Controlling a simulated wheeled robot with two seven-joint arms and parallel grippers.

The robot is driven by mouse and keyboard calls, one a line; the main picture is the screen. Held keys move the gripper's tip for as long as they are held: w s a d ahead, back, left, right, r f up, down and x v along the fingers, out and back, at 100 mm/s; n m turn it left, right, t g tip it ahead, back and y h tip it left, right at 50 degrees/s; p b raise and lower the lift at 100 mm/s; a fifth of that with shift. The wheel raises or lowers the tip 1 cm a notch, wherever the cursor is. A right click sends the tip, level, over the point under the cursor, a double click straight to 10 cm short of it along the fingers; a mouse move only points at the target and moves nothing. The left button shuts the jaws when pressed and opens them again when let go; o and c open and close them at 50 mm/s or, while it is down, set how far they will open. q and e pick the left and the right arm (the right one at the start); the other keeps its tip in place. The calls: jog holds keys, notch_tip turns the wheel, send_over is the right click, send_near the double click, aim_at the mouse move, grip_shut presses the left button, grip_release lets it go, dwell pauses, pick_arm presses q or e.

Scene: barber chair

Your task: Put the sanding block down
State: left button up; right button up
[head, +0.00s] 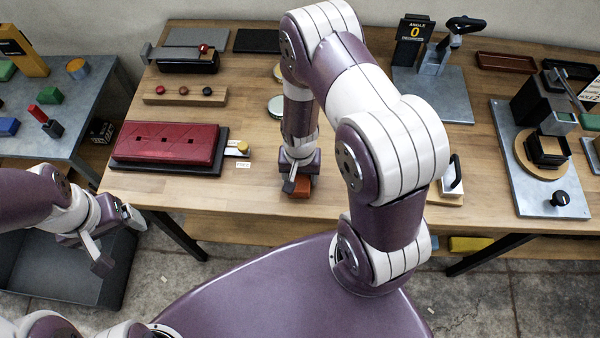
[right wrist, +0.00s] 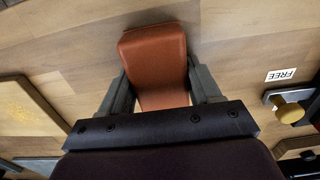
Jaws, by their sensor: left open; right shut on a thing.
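The sanding block (head: 301,188) is a small orange-red block near the front edge of the wooden workbench (head: 262,207). My right gripper (head: 300,180) points down and is shut on it. In the right wrist view the sanding block (right wrist: 154,60) sits between the two dark fingers, one on each side, with bench wood around it. I cannot tell whether its underside touches the bench. My left gripper (head: 118,240) is open and empty, at the left above the grey bin.
A red long pad (head: 165,143) on a dark base lies left of the block, with a brass knob and FREE label (right wrist: 281,75) beside it. A white block with a black handle (head: 453,183) is to the right. Bare wood lies around the held block. A grey bin (head: 50,270) stands on the floor.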

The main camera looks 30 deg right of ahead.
jog(key=shift+w+f, duration=0.15)
jog(key=shift+s+f+b, duration=0.4)
jog(key=shift+f+b, duration=0.1)
jog(key=o, duration=1)
jog(key=shift+s+a, duration=0.1)
jog(key=shift+a, duration=0.15)
jog(key=r, duration=0.3)
jog(key=w+d+r, duration=0.1)
jog(key=shift+r, duration=0.3)
jog(key=s+a+r+n, duration=0.1)
jog(key=r+n, duration=0.1)
jog(key=r, duration=0.3)
jog(key=s+a+r+n+t, duration=0.1)
jog(key=s+r+n, duration=0.1)
jog(key=r, duration=0.4)
jog(key=s+a+r+n, duration=0.1)
jog(key=r+n, duration=0.1)
jog(key=r, duration=0.3)
jog(key=shift+s+r+n, duration=0.2)
jog(key=shift+r+n, duration=0.1)
jog(key=shift+r, duration=0.1)
